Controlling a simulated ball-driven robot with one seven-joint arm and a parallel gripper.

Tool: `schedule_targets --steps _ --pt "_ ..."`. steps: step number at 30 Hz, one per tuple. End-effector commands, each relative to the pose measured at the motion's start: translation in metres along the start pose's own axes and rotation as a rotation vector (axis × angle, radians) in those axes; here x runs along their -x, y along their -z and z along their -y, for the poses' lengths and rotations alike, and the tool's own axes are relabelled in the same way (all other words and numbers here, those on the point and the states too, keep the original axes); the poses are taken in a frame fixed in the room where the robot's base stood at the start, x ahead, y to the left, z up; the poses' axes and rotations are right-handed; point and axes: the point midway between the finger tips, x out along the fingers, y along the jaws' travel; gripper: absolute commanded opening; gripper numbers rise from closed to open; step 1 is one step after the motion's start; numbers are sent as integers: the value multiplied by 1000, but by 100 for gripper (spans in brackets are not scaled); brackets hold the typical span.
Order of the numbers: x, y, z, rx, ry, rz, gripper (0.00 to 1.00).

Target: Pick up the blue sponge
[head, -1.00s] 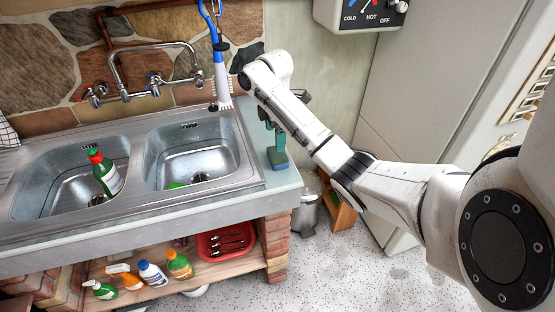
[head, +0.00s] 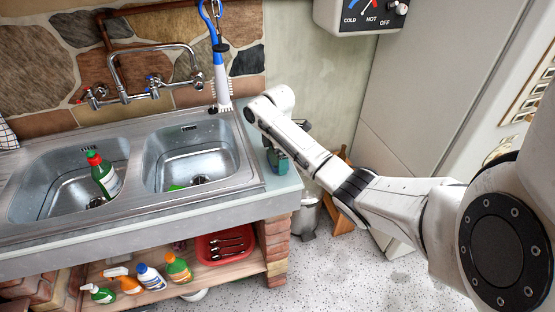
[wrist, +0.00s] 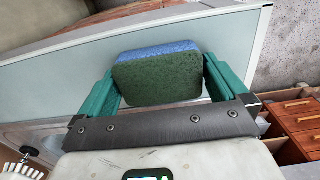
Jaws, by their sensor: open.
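The blue sponge (wrist: 157,72) shows in the wrist view, with a dark green scouring face and a blue strip along its far edge. It is on the pale counter strip right of the sinks. My gripper (wrist: 161,80) has its two green fingers open, one on each side of the sponge. A small gap seems to show at the fingers, but contact is hard to tell. In the head view my gripper (head: 276,150) is at the counter's right end, and the sponge (head: 279,167) is partly hidden by it.
A steel double sink (head: 150,200) lies to the left. A green bottle with a red cap (head: 103,175) stands in its left basin, and something green (head: 176,187) lies in the right one. A brush (head: 221,85) hangs at the wall. Below are several bottles and a red tray (head: 225,246).

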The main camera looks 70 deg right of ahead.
Motion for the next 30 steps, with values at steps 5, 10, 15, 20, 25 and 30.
schedule_targets --steps 5,10,15,20,25,30 --pt "0 0 0 0 0 0 86" --pt "0 0 0 -1 0 0 69" --pt "0 0 0 -1 0 0 66" --pt "2 0 0 -1 -1 -1 66" --pt "11 0 -1 0 -3 -2 66" --pt "33 -1 0 -1 -4 -2 66"
